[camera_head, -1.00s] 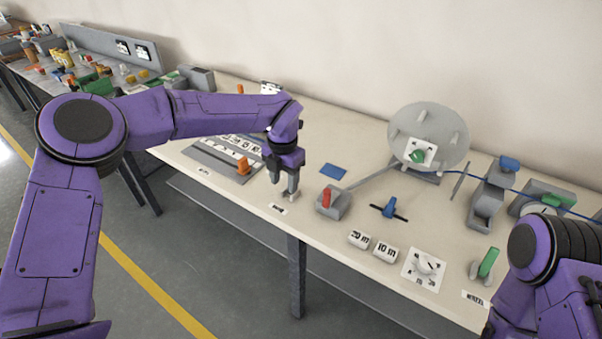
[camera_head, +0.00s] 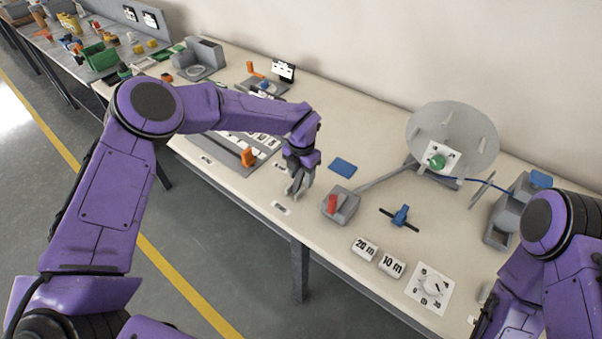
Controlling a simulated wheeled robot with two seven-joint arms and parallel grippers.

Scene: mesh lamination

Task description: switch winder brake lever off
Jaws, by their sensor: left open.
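A grey disc winder (camera_head: 452,125) stands at the back right of the table, with a green knob (camera_head: 437,161) on a white plate at its hub. A grey arm (camera_head: 385,178) runs from it to a grey box (camera_head: 348,207) with a red lever (camera_head: 332,203), which stands slightly tilted; no readable label shows which part is the brake lever. My left gripper (camera_head: 298,188) is open and empty, pointing down, just left of the red lever and apart from it. My right arm comes in at the lower right; its gripper is not in view.
A blue-handled part (camera_head: 401,216), "20 m" and "10 m" blocks (camera_head: 377,256) and a dial (camera_head: 431,288) lie right of the grey box. A blue pad (camera_head: 342,168) lies behind it. An orange peg (camera_head: 248,156) stands to the left. The table's front edge is close.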

